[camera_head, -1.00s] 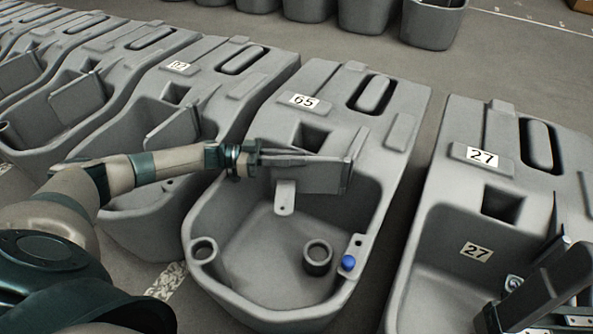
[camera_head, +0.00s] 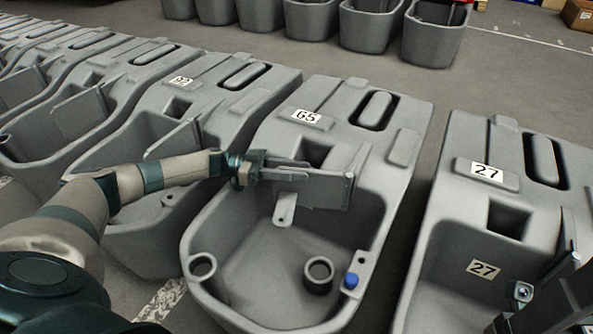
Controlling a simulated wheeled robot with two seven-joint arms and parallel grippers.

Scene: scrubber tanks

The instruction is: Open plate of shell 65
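Shell 65 (camera_head: 228,225) is a grey tank in the middle, with a white label (camera_head: 306,117) reading 65. Its grey plate (camera_head: 325,192) stands out across the tank's opening, below the square hole. My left gripper (camera_head: 290,174) reaches in from the left, and its fingers lie along the plate's upper left part. I cannot tell whether the fingers grip the plate or only touch it. My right gripper (camera_head: 545,300) shows only in part as dark pieces at the lower right, over the tank marked 27; its fingertips are not clear.
Tank 27 (camera_head: 455,190) stands close on the right with a narrow floor gap. Tank 02 (camera_head: 215,95) and several more stand in a row to the left. Shell 65 holds a round socket (camera_head: 319,270) and a blue knob (camera_head: 351,281). Grey bins (camera_head: 435,35) line the back.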

